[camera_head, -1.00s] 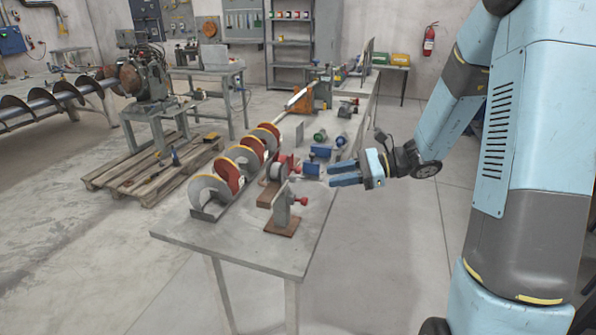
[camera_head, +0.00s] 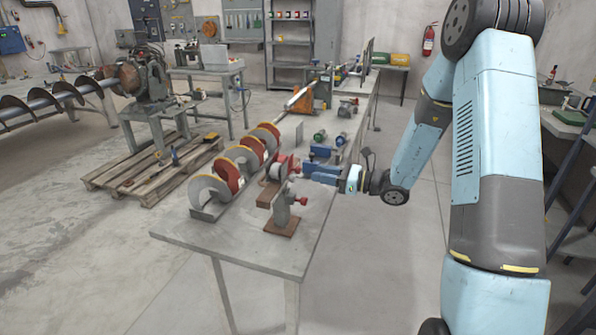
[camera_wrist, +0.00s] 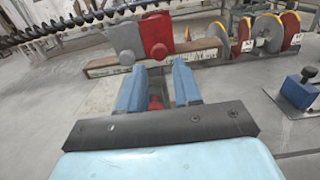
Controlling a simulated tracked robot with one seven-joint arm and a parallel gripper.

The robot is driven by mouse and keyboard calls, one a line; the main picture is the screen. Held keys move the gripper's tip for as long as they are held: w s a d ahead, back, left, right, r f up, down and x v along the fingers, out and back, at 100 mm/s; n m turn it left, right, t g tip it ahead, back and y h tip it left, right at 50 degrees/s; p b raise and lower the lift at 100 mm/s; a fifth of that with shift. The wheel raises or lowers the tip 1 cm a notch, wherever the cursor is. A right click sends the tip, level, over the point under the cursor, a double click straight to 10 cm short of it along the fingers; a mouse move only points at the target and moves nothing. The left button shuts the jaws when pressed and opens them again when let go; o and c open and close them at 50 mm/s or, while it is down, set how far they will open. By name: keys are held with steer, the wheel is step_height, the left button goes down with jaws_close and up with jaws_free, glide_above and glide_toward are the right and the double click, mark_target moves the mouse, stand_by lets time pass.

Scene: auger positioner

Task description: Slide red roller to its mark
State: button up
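The red roller unit (camera_head: 286,163) is a red block with a pale wheel at its side, on a wooden rail on the bench. In the wrist view my gripper (camera_wrist: 158,68) is open, with a red knob (camera_wrist: 155,103) visible in the gap. Contact cannot be told. No mark can be made out.
A grey stand (camera_head: 282,209) with a red knob (camera_head: 303,201) stands on a wooden base nearer the bench's front. Discs with red and yellow (camera_head: 226,178) line the left side. Blue blocks (camera_head: 321,152) and green-ended rollers (camera_head: 320,136) lie behind. The front bench top (camera_head: 230,243) is clear.

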mark_target(298, 170)
steer(key=x, duration=0.7)
steer(key=shift+w+a, duration=0.1)
steer(key=shift+a, duration=0.2)
steer(key=shift+c, duration=0.2)
jaws_close()
